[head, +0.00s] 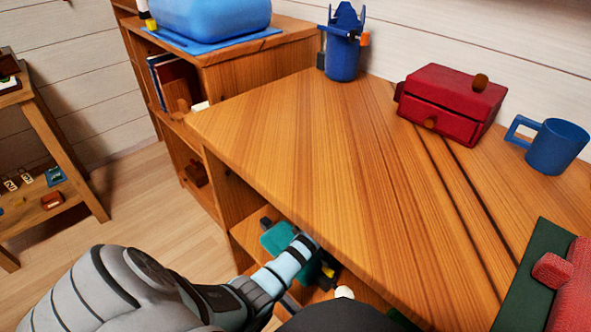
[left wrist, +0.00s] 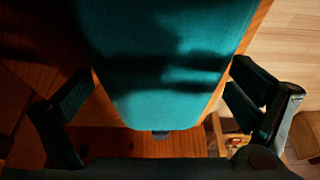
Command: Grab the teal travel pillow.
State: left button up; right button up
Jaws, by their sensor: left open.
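The teal travel pillow (head: 276,239) shows partly in the head view, in the open shelf space under the desk's front edge, partly covered by my left arm. In the left wrist view the teal pillow (left wrist: 165,55) fills the upper middle, with a dark shadow across it. My left gripper (left wrist: 160,88) is open, one black finger on each side of the pillow's near part. Gaps show between the fingers and the pillow. In the head view the left fingers are mostly hidden by the arm and desk edge. My right gripper is not in view.
The wooden desk (head: 300,150) overhangs the shelf. A low bookcase (head: 250,75) and side shelf (head: 75,150) stand left, with open floor between.

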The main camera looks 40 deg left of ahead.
pick_arm(q)
jog(key=shift+a+f, duration=0.1)
jog(key=shift+f, duration=0.2)
jog(key=c, duration=1)
jog(key=shift+r, duration=0.15)
